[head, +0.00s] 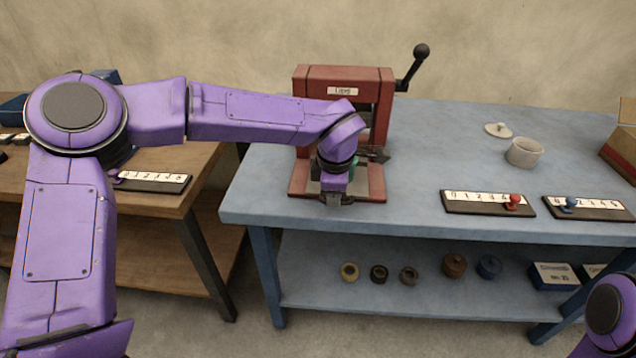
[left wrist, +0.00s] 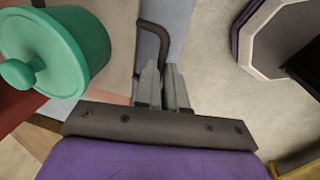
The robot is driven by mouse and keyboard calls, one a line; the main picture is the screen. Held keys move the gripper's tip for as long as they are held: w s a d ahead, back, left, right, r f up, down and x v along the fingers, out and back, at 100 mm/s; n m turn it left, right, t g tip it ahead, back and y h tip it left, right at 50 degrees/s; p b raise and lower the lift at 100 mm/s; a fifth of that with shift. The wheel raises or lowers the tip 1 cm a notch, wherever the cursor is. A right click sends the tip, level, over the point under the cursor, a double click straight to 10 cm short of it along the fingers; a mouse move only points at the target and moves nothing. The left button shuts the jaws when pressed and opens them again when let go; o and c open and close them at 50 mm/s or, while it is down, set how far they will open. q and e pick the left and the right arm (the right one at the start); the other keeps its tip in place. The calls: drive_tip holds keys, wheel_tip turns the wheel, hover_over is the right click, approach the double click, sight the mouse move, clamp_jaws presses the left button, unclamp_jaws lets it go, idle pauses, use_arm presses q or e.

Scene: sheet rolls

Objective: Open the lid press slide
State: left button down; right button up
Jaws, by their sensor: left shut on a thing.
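The lid press (head: 343,75) is a red frame with a small label on its crossbar, standing on the blue table. A black lever with a ball knob (head: 421,51) sticks out at its right. My left gripper (head: 334,199) reaches down at the front of the press's red base (head: 374,186). In the left wrist view its grey fingers (left wrist: 164,86) are closed on a dark bent handle (left wrist: 162,28), which I take for the slide's handle. A green lidded jar (left wrist: 55,50) stands beside the fingers. My wrist hides most of it in the head view. My right gripper is out of view.
Number strips with a red peg (head: 514,200) and a blue peg (head: 571,203) lie along the table's front right. A pale pot (head: 524,152) and its loose lid (head: 498,129) stand behind. A wooden table (head: 190,158) stands left. Several small items sit on the lower shelf.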

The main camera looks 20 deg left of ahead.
use_arm(q)
drive_tip(key=c, duration=1.2)
unclamp_jaws()
drive_tip(key=shift+r, duration=0.15)
wheel_tip(320, 180, up, 10)
drive_tip(key=s, duration=0.1)
drive_tip(key=shift+s+d+p, duration=0.35)
drive_tip(key=shift+s+p, duration=0.05)
drive_tip(key=shift+s+a, duration=0.1)
